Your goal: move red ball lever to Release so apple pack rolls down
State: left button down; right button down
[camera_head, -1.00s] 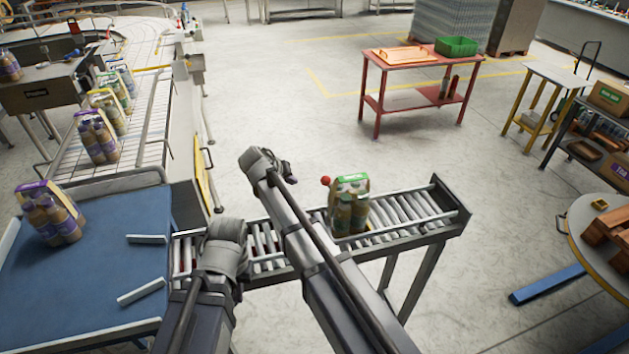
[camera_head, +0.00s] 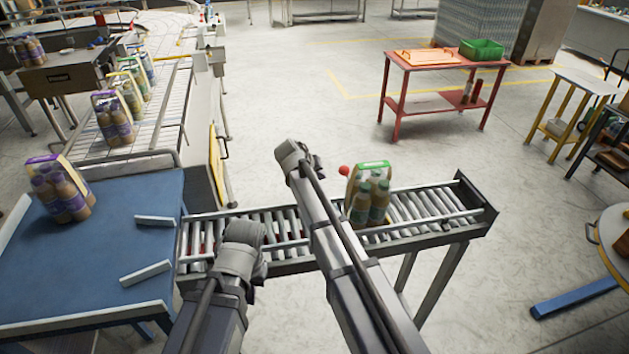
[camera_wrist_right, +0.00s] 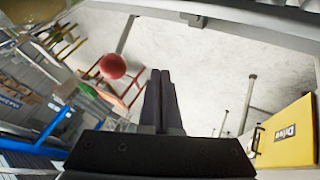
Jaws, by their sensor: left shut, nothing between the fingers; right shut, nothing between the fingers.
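The red ball (camera_head: 344,171) of the lever stands just left of a green-topped pack of bottles (camera_head: 369,200) on the roller conveyor (camera_head: 430,212). The lever's stem and any Release mark are hidden. My right gripper (camera_head: 314,166) is shut and empty, a little left of the ball and apart from it. In the right wrist view its closed fingers (camera_wrist_right: 158,98) show, with the red ball (camera_wrist_right: 112,66) left of the fingertips. My left gripper (camera_head: 246,236) is over the conveyor's left part; its fingers are mostly hidden behind its wrist, shut and empty.
A blue table (camera_head: 100,270) with a purple-topped pack (camera_head: 60,188) and white guides stands at the left. More packs stand on the wire conveyor behind it. A red table (camera_head: 440,68) is further back. A yellow "Drive" panel (camera_wrist_right: 288,133) shows in the right wrist view.

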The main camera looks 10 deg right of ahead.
aim_at(346, 168)
pick_arm(q)
jog(key=shift+r+p, duration=0.3)
jog(key=shift+p, duration=0.45)
pick_arm(e)
jog(key=d, duration=0.4)
jog(key=shift+w+r, duration=0.15)
jog(key=shift+r, duration=0.15)
